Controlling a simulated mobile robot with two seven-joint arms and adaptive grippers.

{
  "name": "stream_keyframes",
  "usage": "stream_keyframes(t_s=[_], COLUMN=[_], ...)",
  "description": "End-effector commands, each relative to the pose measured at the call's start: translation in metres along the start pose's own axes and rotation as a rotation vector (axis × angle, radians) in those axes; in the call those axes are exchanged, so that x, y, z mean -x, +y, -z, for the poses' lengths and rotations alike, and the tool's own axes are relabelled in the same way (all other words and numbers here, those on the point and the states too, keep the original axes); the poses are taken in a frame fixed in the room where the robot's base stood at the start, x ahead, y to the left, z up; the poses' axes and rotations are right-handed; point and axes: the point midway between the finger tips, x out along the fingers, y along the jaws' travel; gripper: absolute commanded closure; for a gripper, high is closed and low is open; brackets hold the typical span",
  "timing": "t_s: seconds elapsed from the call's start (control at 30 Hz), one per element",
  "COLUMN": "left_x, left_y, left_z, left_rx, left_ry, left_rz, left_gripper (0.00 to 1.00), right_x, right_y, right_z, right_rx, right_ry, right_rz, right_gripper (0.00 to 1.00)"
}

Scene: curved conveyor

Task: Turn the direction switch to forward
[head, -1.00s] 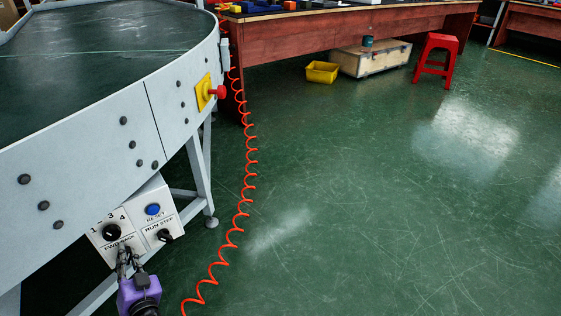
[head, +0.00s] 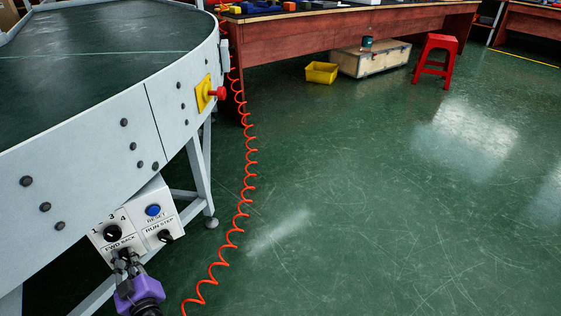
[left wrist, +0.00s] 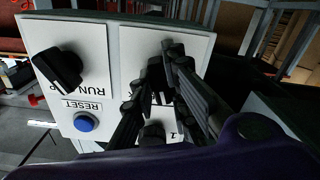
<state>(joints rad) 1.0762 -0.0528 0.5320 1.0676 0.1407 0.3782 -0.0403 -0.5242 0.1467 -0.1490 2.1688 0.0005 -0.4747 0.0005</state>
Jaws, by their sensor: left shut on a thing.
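The control box (head: 139,222) hangs under the conveyor's rim at the lower left of the head view. Its direction switch (head: 124,253), a dark knob below the FWD BACK label, is mostly hidden by my fingers. My left gripper (head: 122,259), with a purple body, reaches up to it from below and is shut on it. In the left wrist view the dark fingers (left wrist: 163,72) close around the switch at the panel, and its pointer direction cannot be made out. My right gripper is not in view.
The panel also carries a numbered selector (head: 112,232), a blue RESET button (head: 153,210) and a RUN STEP knob (head: 165,236). A red emergency button (head: 217,92) sits on the conveyor's side. A coiled red cable (head: 249,171) hangs to the right. Open floor lies beyond.

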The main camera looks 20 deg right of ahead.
Motion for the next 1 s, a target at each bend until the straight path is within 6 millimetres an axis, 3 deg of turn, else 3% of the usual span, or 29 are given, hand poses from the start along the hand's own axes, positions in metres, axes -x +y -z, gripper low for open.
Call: stream_keyframes(t_s=[0.33,0.93,0.97,1.0], left_x=[-0.0002,-0.0004,-0.0003,-0.0004], left_y=[0.0003,0.0007,0.0008,0.0008], left_z=[0.0002,0.0004,0.0004,0.0004], left_rx=[0.167,0.211,0.211,0.211], left_ry=[0.0,0.0,0.0,0.0], left_rz=[-0.001,-0.001,0.0,-0.001], left_gripper=[1.0,1.0,0.85,0.8], right_x=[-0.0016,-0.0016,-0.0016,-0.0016], right_y=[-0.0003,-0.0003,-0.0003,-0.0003], right_z=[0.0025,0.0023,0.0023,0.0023], right_rx=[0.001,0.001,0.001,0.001], right_ry=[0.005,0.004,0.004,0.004], right_rz=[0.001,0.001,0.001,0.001], right_gripper=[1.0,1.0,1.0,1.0])
